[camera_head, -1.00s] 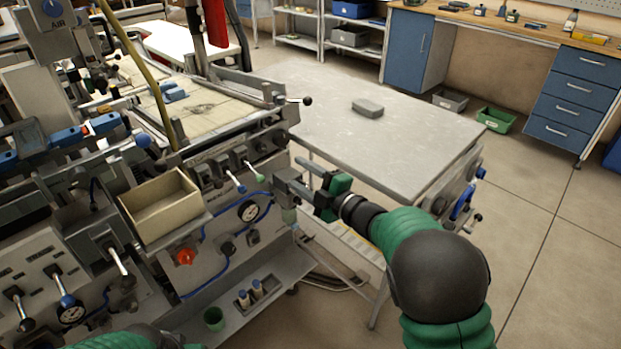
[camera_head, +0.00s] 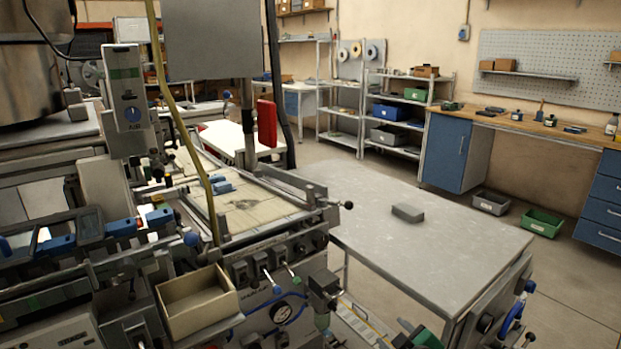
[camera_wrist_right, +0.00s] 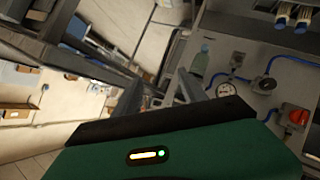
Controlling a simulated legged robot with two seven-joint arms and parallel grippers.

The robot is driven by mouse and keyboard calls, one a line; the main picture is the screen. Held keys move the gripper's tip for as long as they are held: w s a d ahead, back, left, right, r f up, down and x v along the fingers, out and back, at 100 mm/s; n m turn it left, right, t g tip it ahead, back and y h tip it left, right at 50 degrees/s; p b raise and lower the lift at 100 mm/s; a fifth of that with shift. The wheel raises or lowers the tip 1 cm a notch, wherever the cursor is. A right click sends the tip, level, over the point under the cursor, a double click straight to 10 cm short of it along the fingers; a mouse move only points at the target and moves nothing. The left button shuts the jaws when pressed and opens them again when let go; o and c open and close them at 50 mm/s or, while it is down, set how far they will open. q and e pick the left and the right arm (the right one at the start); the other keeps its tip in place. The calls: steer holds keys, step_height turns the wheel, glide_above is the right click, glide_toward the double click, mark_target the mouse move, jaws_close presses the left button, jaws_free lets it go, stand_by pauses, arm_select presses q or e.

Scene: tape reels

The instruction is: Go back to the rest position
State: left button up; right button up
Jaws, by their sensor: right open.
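My right gripper (camera_head: 400,332) shows only partly at the bottom edge of the head view, beside the machine and in front of the grey table. Its green body is cut off by the edge. In the right wrist view the two grey fingers of my right gripper (camera_wrist_right: 157,95) stand apart with nothing between them, so it is open and empty. The machine's gauge (camera_wrist_right: 227,90) and red knob (camera_wrist_right: 298,117) lie beyond the fingers to the right. My left gripper is not in view.
The machine (camera_head: 255,255) fills the left, with an open beige box (camera_head: 197,304) on its front.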

steer(key=s+f+m+g+h, duration=0.1)
steer(key=s+f+m+g, duration=0.35)
steer(key=s, duration=0.75)
steer(key=s+f+m+g+h, duration=0.1)
steer(key=s+f+m+g, duration=0.4)
steer(key=s, duration=0.6)
steer(key=w+p+v, duration=0.2)
steer(key=p+v, duration=0.9)
steer(key=p, duration=0.1)
steer(key=w+r+p+v, duration=0.1)
steer(key=w+p+v, duration=0.1)
steer(key=p+v, duration=0.9)
steer(key=shift+d+r+p, duration=0.25)
steer(key=shift+d+p, duration=0.1)
